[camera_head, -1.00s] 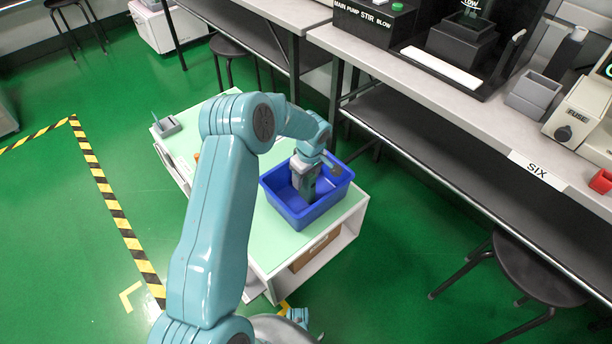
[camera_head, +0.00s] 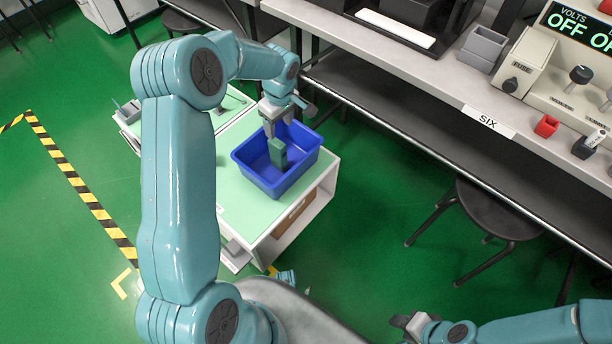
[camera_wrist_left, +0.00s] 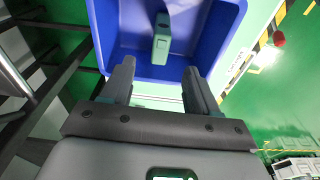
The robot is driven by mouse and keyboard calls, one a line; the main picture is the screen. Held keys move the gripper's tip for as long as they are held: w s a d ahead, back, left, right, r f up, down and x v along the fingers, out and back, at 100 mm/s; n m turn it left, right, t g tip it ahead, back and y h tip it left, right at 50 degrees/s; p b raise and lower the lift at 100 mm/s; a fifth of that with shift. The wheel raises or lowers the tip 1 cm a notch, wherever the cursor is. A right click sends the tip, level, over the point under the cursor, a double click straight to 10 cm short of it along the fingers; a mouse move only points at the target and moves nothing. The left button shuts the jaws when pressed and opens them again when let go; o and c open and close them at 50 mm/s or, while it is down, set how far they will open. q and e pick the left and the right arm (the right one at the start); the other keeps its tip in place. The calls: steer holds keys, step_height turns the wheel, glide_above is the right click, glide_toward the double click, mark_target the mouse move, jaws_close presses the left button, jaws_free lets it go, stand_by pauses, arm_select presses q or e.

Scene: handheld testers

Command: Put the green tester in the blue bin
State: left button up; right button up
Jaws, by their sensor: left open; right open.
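The green tester (camera_head: 277,152) stands upright inside the blue bin (camera_head: 310,162), which sits on a pale green topped cart (camera_head: 236,206). My left gripper (camera_head: 272,128) is open just above the tester in the head view. In the left wrist view the tester (camera_wrist_left: 162,40) is inside the bin (camera_wrist_left: 100,22), beyond the spread fingers of my left gripper (camera_wrist_left: 158,85), with a gap on both sides. My right gripper (camera_head: 413,322) is at the bottom of the head view, away from the bin; it is open and empty.
Green floor is open at the left.

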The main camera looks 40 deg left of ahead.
arm_select(q)
steer(key=s+d+f+m+h, duration=0.2)
steer(key=s+d+f+m, duration=0.15)
steer(key=d+f, duration=0.35)
steer(key=s+d+f+m+h, duration=0.2)
steer(key=d+f+m, duration=0.2)
steer(key=d, duration=0.6)
steer(key=s+d+f+m+h, duration=0.1)
steer(key=s+d+f+m, duration=0.1)
steer(key=s+d+m, duration=0.35)
steer(key=s+d+f+m, duration=0.25)
steer(key=s+d, duration=0.45)
steer(key=s, duration=0.4)
step_height(320, 180, up, 25)
steer(key=p, duration=2.5)
steer(key=shift+w+a+n, duration=0.15)
steer(key=shift+a+n, duration=0.05)
steer(key=shift+n, duration=0.25)
steer(key=shift+o, duration=0.5)
steer(key=shift+d, duration=0.1)
